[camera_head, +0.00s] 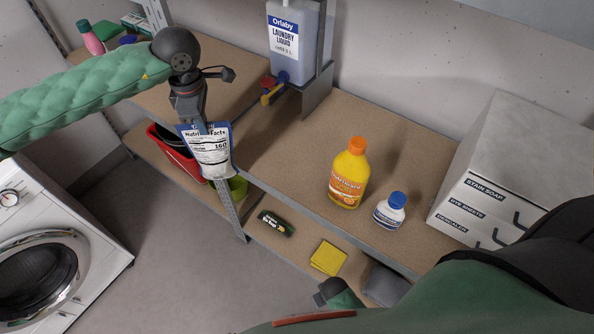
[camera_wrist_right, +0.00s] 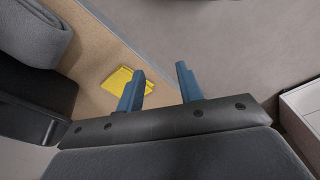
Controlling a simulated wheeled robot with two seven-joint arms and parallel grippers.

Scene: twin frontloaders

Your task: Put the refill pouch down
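The refill pouch (camera_head: 211,156) is white and blue with a printed nutrition label. My left gripper (camera_head: 205,127) is shut on its top edge, and the pouch hangs roughly upright at the front edge of the shelving. It overlaps the shelf post and the red and green containers behind it in the head view. Whether it touches any of them cannot be told. My right gripper (camera_wrist_right: 160,70) shows in the right wrist view with its two blue fingers apart and nothing between them.
The upper shelf (camera_head: 290,150) has bare room left of the orange-yellow bottle (camera_head: 348,178) and white bottle (camera_head: 391,211). A laundry liquid jug (camera_head: 290,45) stands behind. The lower shelf holds a dark can (camera_head: 276,223) and yellow cloth (camera_head: 328,257). A washer (camera_head: 50,250) stands left.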

